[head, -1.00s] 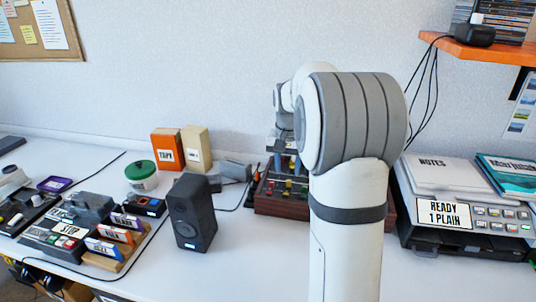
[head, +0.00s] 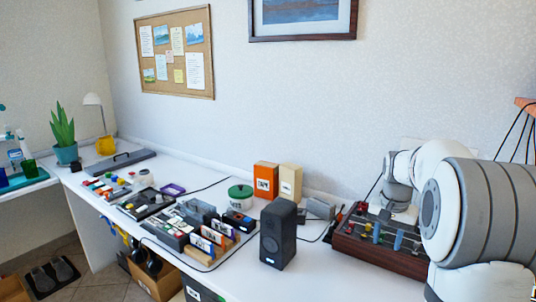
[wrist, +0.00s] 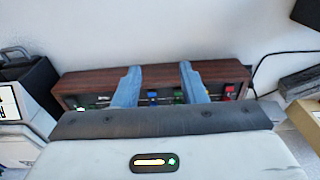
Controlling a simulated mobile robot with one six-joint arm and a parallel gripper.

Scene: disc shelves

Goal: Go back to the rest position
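My gripper (wrist: 159,70) shows in the wrist view as two blue-grey fingers held apart, with nothing gripped between them. In the head view my gripper (head: 388,236) is at the right, its fingers pointing down in front of a wood-sided console with coloured sliders (head: 350,242). The console also shows in the wrist view (wrist: 90,78), behind the fingers. I cannot tell whether the fingertips touch it. My arm covers the right part of the head view.
A black speaker (head: 278,235) stands left of the console. Behind it are an orange box (head: 265,180), a cream box (head: 290,182) and a green-lidded tub (head: 241,197). Several small devices crowd the desk further left. A cable runs behind the speaker. The front desk strip (head: 330,280) is clear.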

